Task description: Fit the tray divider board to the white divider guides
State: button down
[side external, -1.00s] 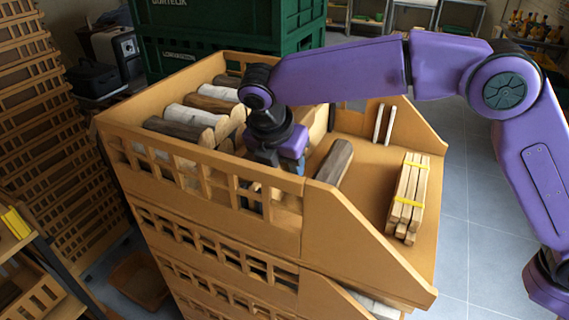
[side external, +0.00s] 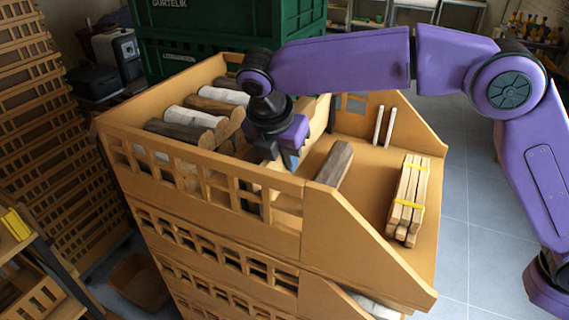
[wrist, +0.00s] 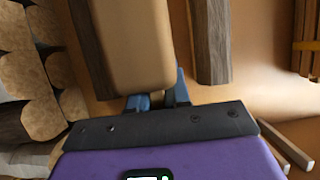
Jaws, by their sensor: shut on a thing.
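My gripper (side external: 285,160) is over the near middle of the top wooden tray. In the wrist view my gripper's blue fingers (wrist: 160,97) are shut on the tan divider board (wrist: 128,45), which extends away from them. In the side view the board (side external: 318,118) is partly hidden behind my gripper and wrist. The two white divider guides (side external: 384,126) stand on the right side of the tray floor, apart from the board. White bars that look like the guides (wrist: 287,148) show at the lower right of the wrist view.
Logs (side external: 205,115) fill the tray's left part. A dark log (side external: 335,163) lies right of my gripper, and a banded bundle of sticks (side external: 408,195) lies farther right. The slotted near wall (side external: 225,165) borders the tray. Green crates (side external: 215,25) stand behind.

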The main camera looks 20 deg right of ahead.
jog(key=shift+r, duration=5.45)
jog(key=s+d, duration=1)
jog(key=shift+f, duration=0.1)
notch_tip(320, 180, down, 7)
dwell(1.0)
